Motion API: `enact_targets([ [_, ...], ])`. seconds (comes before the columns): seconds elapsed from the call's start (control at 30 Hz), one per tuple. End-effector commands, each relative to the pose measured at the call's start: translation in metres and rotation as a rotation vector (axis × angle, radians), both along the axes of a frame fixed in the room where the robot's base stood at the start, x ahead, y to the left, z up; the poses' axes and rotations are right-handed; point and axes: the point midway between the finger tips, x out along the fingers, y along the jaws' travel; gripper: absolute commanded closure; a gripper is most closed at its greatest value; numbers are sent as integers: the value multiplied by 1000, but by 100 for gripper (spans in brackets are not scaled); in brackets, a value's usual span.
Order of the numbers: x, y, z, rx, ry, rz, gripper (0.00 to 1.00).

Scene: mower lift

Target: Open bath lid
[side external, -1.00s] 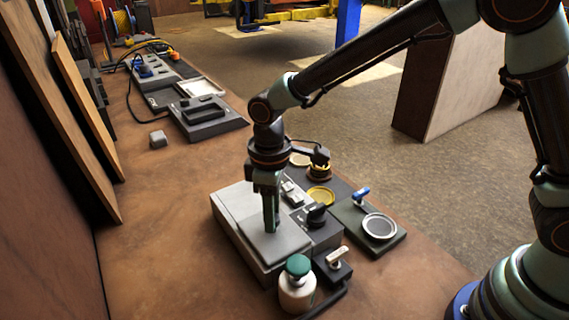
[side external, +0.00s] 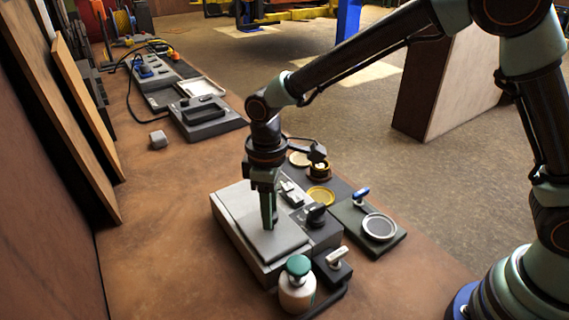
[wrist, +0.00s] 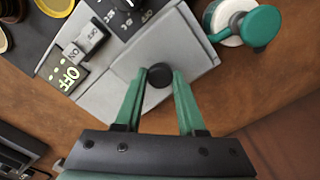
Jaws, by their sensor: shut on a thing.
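The bath is a grey box (side external: 238,241) on the near part of the bench, with a flat grey lid (side external: 285,241) over its top. The lid also shows in the wrist view (wrist: 186,35). A round black knob (wrist: 160,75) stands on the lid. My gripper (wrist: 160,78) points down over the lid, with its two green fingers on either side of the knob, shut on it. In the side view my gripper (side external: 268,226) hides the knob. I cannot tell from the views whether the lid is raised off the box.
A white bottle with a green cap (side external: 298,286) stands close to the bath's near side. A dark plate with a round dish (side external: 379,227) lies to its right. An ON/OFF switch (wrist: 80,50) and dial (wrist: 125,5) sit beside the lid. The bench left of the bath is clear.

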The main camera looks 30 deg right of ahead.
Motion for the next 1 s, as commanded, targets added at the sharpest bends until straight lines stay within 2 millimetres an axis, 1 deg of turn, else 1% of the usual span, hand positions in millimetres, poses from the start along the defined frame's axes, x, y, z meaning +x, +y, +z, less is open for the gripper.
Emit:
enact_targets([
  [0.03, 9, 0, 1, 2, -5, -2, 100],
  [0.2, 37, 1, 1, 4, -6, -3, 100],
  [0.4, 64, 1, 1, 4, -8, -3, 100],
  [0.5, 74, 1, 1, 4, -8, -2, 100],
  [0.67, 80, 0, 2, 4, -8, 0, 100],
  [0.97, 81, 0, 2, 5, -9, 0, 100],
  [1.0, 81, 0, 2, 5, -9, 0, 46],
])
